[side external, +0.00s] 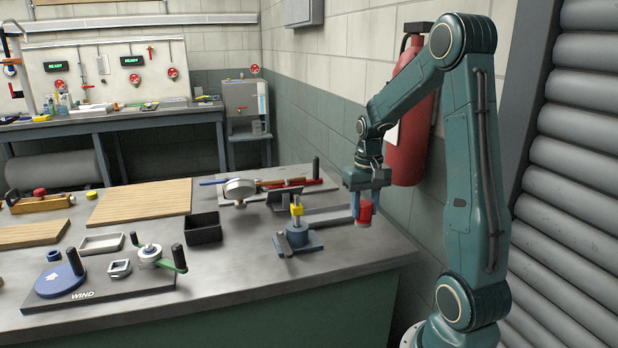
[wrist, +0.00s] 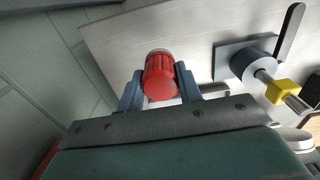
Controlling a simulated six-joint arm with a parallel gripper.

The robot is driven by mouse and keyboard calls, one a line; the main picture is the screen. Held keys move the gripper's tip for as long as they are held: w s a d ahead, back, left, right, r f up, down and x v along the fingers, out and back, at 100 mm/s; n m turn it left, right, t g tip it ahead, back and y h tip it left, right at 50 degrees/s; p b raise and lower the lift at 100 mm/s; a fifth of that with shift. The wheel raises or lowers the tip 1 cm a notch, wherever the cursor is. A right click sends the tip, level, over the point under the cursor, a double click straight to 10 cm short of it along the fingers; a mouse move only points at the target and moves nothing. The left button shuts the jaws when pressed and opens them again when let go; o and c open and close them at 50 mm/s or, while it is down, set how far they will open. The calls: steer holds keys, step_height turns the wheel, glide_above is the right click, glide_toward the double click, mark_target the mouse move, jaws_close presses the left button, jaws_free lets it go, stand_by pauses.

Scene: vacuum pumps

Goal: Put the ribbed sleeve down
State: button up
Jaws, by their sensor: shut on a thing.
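The ribbed sleeve is a red, ridged cylinder (side external: 365,216). It also shows in the wrist view (wrist: 160,78), with a pale end facing away from the gripper. My gripper (side external: 362,204) is shut on it, with one blue-grey finger on each side; the fingers also show in the wrist view (wrist: 160,86). The sleeve is over the right end of the table, low near its surface. I cannot tell whether its lower end touches the table.
A blue-grey fixture (side external: 298,238) with a post and yellow block (side external: 297,210) stands left of the sleeve. A black bin (side external: 204,228) and a crank plate (side external: 100,285) lie farther left. The bare grey table (side external: 345,252) shows in front of the sleeve. A red extinguisher (side external: 408,120) hangs behind.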

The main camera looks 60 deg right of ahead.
steer(key=shift+f, duration=0.1)
steer(key=shift+f, duration=2.4)
steer(key=shift+f, duration=0.2)
steer(key=shift+f, duration=0.5)
steer(key=shift+f, duration=0.3)
steer(key=o, duration=1.1)
steer(key=shift+o, duration=0.2)
step_height(320, 180, up, 14)
steer(key=shift+f, duration=0.1)
